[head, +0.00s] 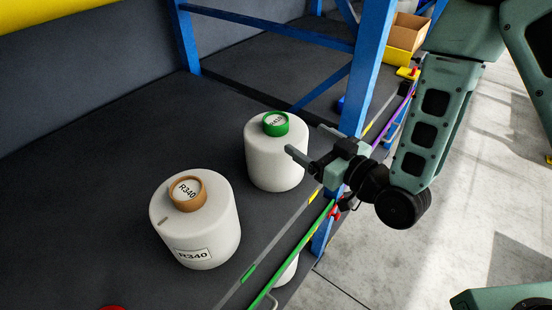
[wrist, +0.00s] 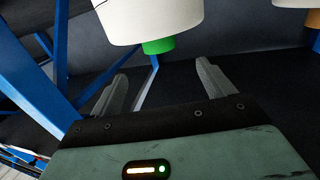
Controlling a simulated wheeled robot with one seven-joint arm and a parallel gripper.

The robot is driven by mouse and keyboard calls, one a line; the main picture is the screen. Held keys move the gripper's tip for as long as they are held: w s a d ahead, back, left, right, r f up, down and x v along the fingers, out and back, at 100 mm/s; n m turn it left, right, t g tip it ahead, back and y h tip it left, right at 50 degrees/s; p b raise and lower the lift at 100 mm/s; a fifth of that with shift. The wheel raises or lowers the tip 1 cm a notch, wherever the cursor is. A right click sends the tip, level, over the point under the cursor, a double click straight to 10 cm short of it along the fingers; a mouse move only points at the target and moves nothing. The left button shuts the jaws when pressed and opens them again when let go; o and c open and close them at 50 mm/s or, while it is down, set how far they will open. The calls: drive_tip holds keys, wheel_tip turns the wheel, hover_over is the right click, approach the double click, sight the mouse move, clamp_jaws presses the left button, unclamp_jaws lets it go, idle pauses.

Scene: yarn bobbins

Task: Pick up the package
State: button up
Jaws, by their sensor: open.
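No box-like package stands near my gripper; the nearest things are two white yarn bobbins on the dark shelf. The bobbin with the green cap (head: 273,162) stands upright, just left of my gripper (head: 308,142). The bobbin with the brown cap (head: 200,228) stands upright nearer and further left, labelled R340. My gripper is open and empty, its fingers pointing toward the green-capped bobbin. In the wrist view the green-capped bobbin (wrist: 150,18) is cut off at the top, beyond and between the open fingers (wrist: 161,72). The brown-capped bobbin (wrist: 298,4) shows only at the top right corner.
A blue rack post (head: 367,65) rises close behind my gripper. The shelf (head: 80,190) is bare at left. A cardboard box (head: 407,30) sits in a yellow bin at the back. Another white bobbin (head: 288,271) is partly hidden below the shelf edge. A red thing shows at the bottom edge.

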drive_tip(key=shift+w+a+f+b, duration=0.3)
drive_tip(key=shift+w+a+b, duration=0.1)
drive_tip(key=shift+b, duration=1.65)
drive_tip(key=p, duration=0.1)
approach(268, 115)
drive_tip(key=x, duration=0.3)
drive_tip(key=shift+w, duration=0.2)
drive_tip(key=p+x, duration=0.1)
drive_tip(key=x, duration=0.1)
drive_tip(key=p+x, duration=0.2)
drive_tip(key=x, duration=0.1)
drive_tip(key=shift+w+a+f+p, duration=0.1)
drive_tip(key=shift+w+f+p, duration=0.2)
drive_tip(key=shift+p, duration=0.05)
drive_tip(key=shift+w+a+f, duration=0.15)
drive_tip(key=shift+w+a, duration=0.05)
drive_tip(key=shift+w, duration=0.05)
clamp_jaws()
